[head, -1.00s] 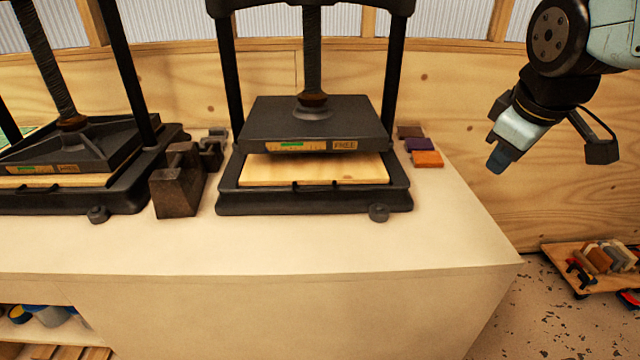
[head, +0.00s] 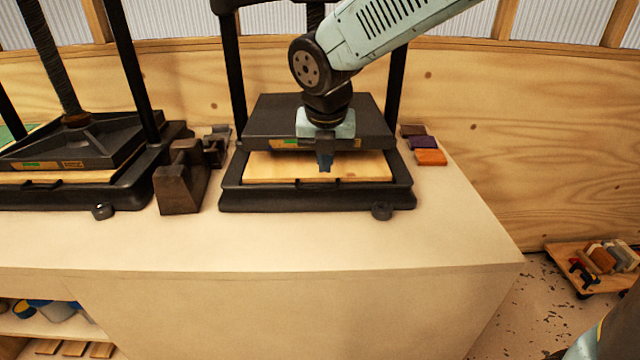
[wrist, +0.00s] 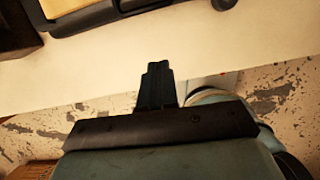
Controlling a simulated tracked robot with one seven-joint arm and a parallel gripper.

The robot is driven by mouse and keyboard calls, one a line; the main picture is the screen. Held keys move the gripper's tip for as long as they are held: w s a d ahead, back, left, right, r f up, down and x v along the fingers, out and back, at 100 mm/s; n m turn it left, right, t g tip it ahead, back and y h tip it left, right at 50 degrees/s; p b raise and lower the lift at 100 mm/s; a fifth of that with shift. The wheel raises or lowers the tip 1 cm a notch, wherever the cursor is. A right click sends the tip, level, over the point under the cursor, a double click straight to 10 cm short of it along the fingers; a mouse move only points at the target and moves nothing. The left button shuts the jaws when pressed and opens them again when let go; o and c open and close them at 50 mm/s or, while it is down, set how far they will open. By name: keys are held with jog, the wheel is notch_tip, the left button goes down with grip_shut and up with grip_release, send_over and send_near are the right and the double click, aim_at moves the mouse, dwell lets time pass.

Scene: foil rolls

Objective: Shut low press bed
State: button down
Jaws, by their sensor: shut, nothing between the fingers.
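The middle press has a black bed (head: 317,199) with a pale wooden board (head: 270,167) on it and two small black handles at the front edge. Its dark upper plate (head: 275,117) is above the board with a gap between. The bed's front edge (wrist: 100,17) and a corner of the board (wrist: 75,5) show at the top of the wrist view. My gripper (head: 325,168) is shut and empty, pointing down in front of this press. It hides part of the plate's label strip. The shut fingers (wrist: 158,68) appear short of the bed, apart from it.
A second press (head: 85,160) stands at the left. Dark metal blocks (head: 180,178) sit between the presses. Small coloured blocks (head: 430,157) lie to the right. A round knob (head: 382,211) is at the bed's front. The counter (head: 270,240) in front is clear. A wooden trolley (head: 590,270) stands lower right.

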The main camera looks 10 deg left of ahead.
jog(key=w+a+f, duration=0.2)
jog(key=w+f, duration=0.4)
jog(key=f, duration=0.4)
jog(key=shift+w+f+n, duration=0.25)
jog(key=shift+f+n, duration=0.05)
jog(key=shift+w, duration=0.1)
jog(key=shift+w+a, duration=0.2)
jog(key=shift+w, duration=0.65)
